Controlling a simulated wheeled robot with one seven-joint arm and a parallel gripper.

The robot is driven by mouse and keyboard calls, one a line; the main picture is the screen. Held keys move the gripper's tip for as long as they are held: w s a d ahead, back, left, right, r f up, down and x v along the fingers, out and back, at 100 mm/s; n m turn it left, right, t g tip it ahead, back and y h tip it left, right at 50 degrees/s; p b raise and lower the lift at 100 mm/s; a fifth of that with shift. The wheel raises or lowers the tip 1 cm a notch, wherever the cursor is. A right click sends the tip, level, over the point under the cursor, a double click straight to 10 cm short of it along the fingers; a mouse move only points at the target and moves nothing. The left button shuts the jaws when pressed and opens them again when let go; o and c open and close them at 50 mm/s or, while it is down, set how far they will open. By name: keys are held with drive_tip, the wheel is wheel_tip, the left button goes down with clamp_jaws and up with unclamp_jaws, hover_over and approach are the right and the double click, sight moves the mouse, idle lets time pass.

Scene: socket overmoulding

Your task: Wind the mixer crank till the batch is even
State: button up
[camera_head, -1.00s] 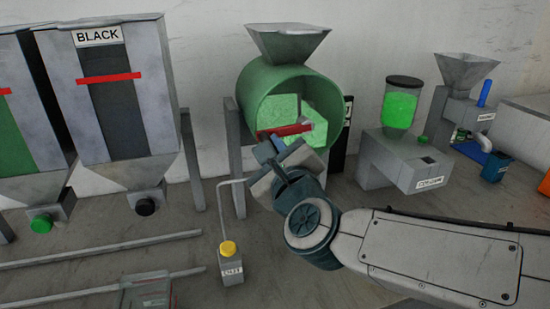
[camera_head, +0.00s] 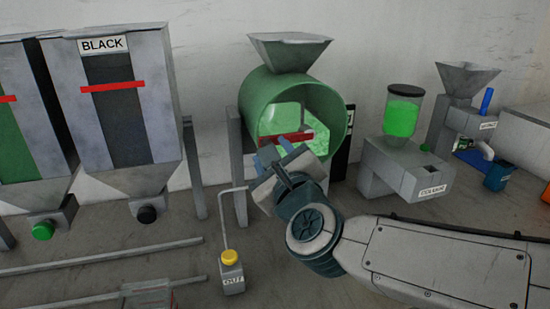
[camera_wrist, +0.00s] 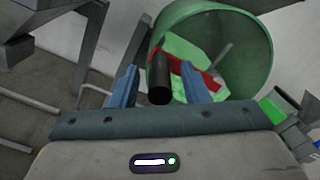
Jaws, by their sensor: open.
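The mixer is a green drum (camera_head: 335,100) with a grey hopper (camera_head: 290,52) on top and an open front. Its crank is a red bar (camera_head: 290,138) across the drum's front, with a black cylindrical handle (camera_wrist: 160,78) seen in the wrist view. Bright green batch material (camera_wrist: 183,50) shows inside the drum; whether it is even, I cannot tell. My gripper (camera_head: 282,150) is in front of the drum. In the wrist view my gripper (camera_wrist: 160,86) is open, with one blue finger on each side of the handle and visible gaps. In the head view, my gripper hides the handle.
A BLACK hopper (camera_head: 120,110) stands left of the mixer. A small yellow-capped box (camera_head: 231,270) with a bent pipe stands in front. A grey machine with a green-filled jar (camera_head: 403,112) stands to the right. Rails (camera_head: 100,255) lie at the lower left.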

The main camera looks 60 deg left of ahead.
drive_tip(key=s+d+p, duration=0.2)
drive_tip(key=d, duration=1.1)
drive_tip(key=shift+s+d, duration=0.25)
drive_tip(key=shift+d, duration=0.05)
drive_tip(key=shift+f, duration=0.1)
